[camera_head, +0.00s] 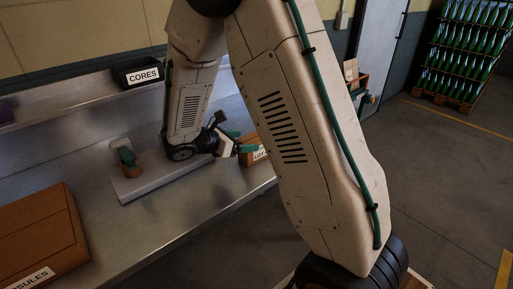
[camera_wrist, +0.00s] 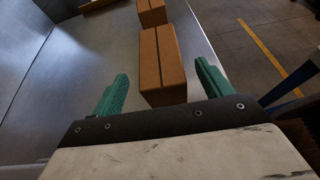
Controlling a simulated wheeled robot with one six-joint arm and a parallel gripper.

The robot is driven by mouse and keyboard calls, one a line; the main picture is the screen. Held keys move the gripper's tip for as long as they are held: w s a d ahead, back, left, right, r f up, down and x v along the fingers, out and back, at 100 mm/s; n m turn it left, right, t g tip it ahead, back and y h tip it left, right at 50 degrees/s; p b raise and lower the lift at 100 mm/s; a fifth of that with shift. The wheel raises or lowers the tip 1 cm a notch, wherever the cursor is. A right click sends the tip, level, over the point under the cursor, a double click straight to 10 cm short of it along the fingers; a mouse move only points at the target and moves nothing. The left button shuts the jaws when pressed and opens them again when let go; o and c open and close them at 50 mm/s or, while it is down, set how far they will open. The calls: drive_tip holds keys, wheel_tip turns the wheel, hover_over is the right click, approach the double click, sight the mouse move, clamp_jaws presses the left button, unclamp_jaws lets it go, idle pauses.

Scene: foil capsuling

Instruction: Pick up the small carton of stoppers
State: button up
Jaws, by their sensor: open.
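A brown cardboard carton (camera_wrist: 163,65) with a dark seam down its top lies just ahead of and between my fingertips in the wrist view. In the head view a carton (camera_head: 250,157) with a partly hidden white label sits on the metal bench beside the fingers, cut off by my arm. No label naming stoppers is readable. My gripper (camera_wrist: 162,72) is open, with green fingers apart and nothing held; it also shows in the head view (camera_head: 236,143). I cannot tell whether the fingers touch the carton.
A second carton (camera_wrist: 151,13) lies just beyond the first. A large carton (camera_head: 40,235) labelled "...SULES" stands at front left. A black bin (camera_head: 142,72) marked CORES stands at the back. The bench between is clear.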

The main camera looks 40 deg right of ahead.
sight(249, 140)
drive_tip(key=x, duration=0.5)
drive_tip(key=shift+r, duration=0.1)
drive_tip(key=c, duration=1.2)
